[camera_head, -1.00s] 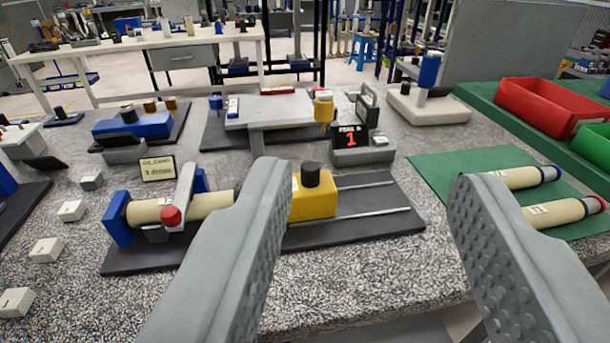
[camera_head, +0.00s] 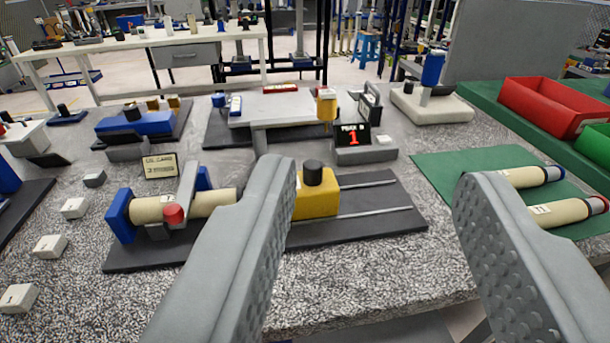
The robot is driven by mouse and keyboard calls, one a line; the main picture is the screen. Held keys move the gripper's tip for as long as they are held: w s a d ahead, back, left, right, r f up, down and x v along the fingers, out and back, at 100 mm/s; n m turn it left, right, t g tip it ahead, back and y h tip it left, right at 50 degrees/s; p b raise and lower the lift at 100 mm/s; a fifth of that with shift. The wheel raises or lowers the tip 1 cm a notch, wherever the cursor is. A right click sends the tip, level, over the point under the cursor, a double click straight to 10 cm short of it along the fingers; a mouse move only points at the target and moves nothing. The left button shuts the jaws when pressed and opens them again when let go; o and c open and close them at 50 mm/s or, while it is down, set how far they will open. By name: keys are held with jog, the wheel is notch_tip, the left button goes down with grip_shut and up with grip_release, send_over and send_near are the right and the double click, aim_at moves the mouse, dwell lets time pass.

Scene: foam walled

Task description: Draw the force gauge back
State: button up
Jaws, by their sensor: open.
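The force gauge appears to be the yellow block with a black knob (camera_head: 316,198). It sits on two rails of a black base plate (camera_head: 372,215), near the rails' left end. A cream cylinder (camera_head: 210,204) lies to its left in a blue holder (camera_head: 118,217), under a grey clamp arm with a red tip (camera_head: 173,214). My gripper (camera_head: 375,180) is open and empty, its fingers spread wide in front of the bench. The left finger hides part of the cylinder and the block's left side.
A small display reading 1 (camera_head: 356,137) stands behind the plate. Two cream cylinders (camera_head: 568,210) lie on a green mat (camera_head: 455,168) at right, near a red bin (camera_head: 550,105). Small white blocks (camera_head: 50,247) line the left. The rails right of the yellow block are clear.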

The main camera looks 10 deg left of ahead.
jog(key=w+a+r+n+g, duration=0.1)
jog(key=w+r+n+g, duration=0.1)
jog(key=w+g, duration=0.65)
jog(key=n+g, duration=0.5)
jog(key=g, duration=0.4)
send_near(314, 164)
notch_tip(314, 164, down, 9)
jog(key=shift+f, duration=0.1)
jog(key=shift+c, duration=0.3)
grip_shut()
